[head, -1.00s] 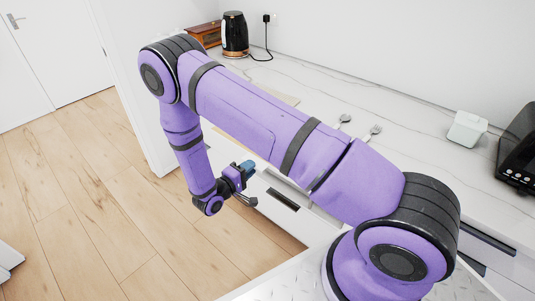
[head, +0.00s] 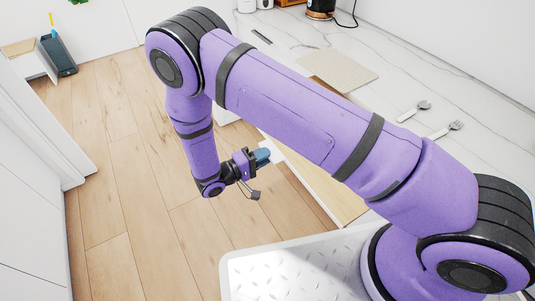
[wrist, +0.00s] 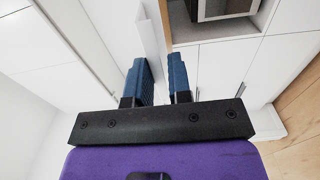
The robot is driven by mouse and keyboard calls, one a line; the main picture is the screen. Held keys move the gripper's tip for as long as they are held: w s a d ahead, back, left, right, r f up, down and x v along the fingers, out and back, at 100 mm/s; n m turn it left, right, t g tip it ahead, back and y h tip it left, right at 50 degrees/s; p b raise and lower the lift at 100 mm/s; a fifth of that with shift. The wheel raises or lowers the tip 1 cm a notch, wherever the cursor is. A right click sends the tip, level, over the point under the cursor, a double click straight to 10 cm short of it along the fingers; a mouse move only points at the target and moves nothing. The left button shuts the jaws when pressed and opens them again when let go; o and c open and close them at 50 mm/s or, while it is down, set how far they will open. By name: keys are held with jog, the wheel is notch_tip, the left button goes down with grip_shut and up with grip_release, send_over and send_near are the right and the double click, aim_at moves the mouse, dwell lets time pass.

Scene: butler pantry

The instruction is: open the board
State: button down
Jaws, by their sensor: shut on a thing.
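The board is a light wooden panel (head: 332,190) standing out from under the white counter, partly hidden behind my arm. Its white front edge (head: 278,150) is by my gripper (head: 264,157). My gripper's blue fingers are closed on this front, and the grip itself is small in the head view. In the wrist view the two blue fingers (wrist: 160,78) stand a little apart, with a thin white panel (wrist: 152,28) running between and beyond them.
The marble counter (head: 460,95) carries a beige mat (head: 338,70), a spoon (head: 415,110), a fork (head: 446,129) and a black kettle (head: 320,8). Wooden floor (head: 130,190) lies open to the left.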

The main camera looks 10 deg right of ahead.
jog(key=c, duration=1)
grip_release()
jog(key=shift+c, duration=0.2)
jog(key=shift+a, duration=0.1)
jog(key=v, duration=1)
jog(key=shift+a, duration=0.3)
jog(key=shift+s, duration=0.1)
